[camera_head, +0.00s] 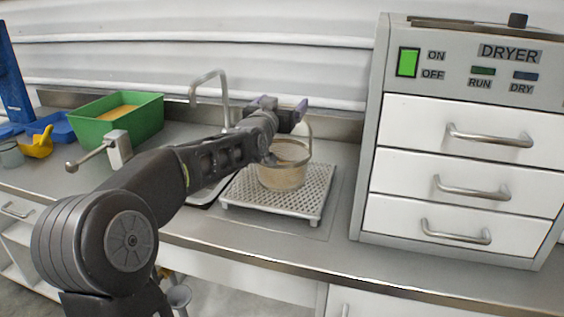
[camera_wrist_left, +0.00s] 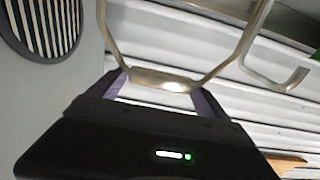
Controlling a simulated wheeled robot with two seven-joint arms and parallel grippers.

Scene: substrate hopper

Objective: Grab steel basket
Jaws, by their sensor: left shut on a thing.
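The steel basket (camera_head: 283,175) is round, with a tan lower part and a tall bail handle standing above it. It is upright over the perforated draining rack (camera_head: 240,188); I cannot tell whether it touches the rack. My left gripper (camera_head: 301,112) is shut on the top of the handle, and its arm hides part of the basket's left side. In the left wrist view the handle's flat top bar (camera_wrist_left: 165,80) lies between the purple fingers of my left gripper (camera_wrist_left: 160,90). My right gripper is not in view.
A dryer (camera_head: 455,150) with several white drawers stands close on the right. A tap (camera_head: 210,85) rises behind my left arm. A green bin (camera_head: 118,118), a yellow scoop (camera_head: 38,143) and a blue tray (camera_head: 52,126) are at the left. Counter shows bare in front of the dryer.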

